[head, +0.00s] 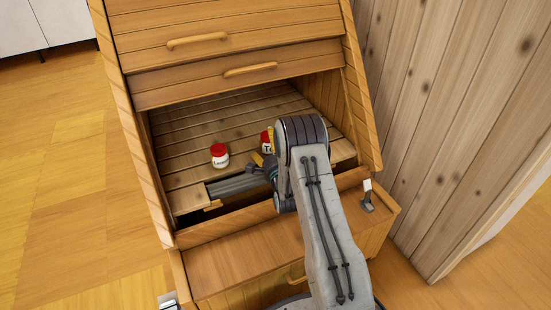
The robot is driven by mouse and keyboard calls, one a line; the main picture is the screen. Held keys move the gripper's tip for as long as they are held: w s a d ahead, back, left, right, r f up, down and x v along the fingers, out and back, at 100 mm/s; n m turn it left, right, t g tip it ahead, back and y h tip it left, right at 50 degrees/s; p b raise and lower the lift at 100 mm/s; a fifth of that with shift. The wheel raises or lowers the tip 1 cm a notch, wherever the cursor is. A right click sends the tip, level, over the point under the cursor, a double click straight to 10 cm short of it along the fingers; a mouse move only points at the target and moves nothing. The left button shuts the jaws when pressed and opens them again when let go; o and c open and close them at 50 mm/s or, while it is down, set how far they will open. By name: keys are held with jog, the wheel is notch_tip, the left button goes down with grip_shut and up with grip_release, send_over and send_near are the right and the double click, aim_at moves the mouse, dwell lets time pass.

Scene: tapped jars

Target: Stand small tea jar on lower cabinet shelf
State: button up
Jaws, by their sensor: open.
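The small tea jar (265,143) has a red lid and a white label reading "Te", the rest cut off by my arm. It stands on the slatted shelf (195,131) inside the open cabinet (134,123). My gripper (264,147) is open at the jar, with a yellow fingertip showing at its lower left and a yellow part by its upper right. My arm hides the jar's right side and much of the gripper. I cannot tell whether the fingers touch the jar.
Another red-lidded white jar (220,158) stands on the slats to the left. Shut drawers (225,65) are above the opening. A wooden ledge (235,262) juts out in front. A plank wall (450,120) rises at right. Slats behind the jars are clear.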

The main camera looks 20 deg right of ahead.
jog(key=v, duration=0.1)
jog(key=p+v, duration=0.1)
jog(key=v, duration=0.1)
jog(key=p+v, duration=0.1)
jog(key=shift+s+r, duration=0.3)
jog(key=p+v, duration=0.3)
jog(key=shift+s+a+f+p, duration=0.1)
jog(key=shift+s+f+p, duration=0.05)
jog(key=shift+s+p, duration=0.15)
jog(key=s+a+r+n+g+y, duration=0.35)
jog(key=a+r+n+g, duration=0.35)
jog(key=r+n, duration=0.35)
jog(key=s+a+r+n+g, duration=0.1)
jog(key=s+r+n+g, duration=0.1)
jog(key=s, duration=0.8)
jog(key=s+a+r+n+g, duration=0.2)
jog(key=s+n, duration=0.3)
jog(key=s, duration=0.5)
jog(key=s+a+r+n+g, duration=0.2)
jog(key=s+r+n+g, duration=0.1)
jog(key=s, duration=0.7)
jog(key=shift+r+g, duration=0.6)
jog(key=shift+r+y, duration=0.1)
jog(key=shift+y, duration=0.15)
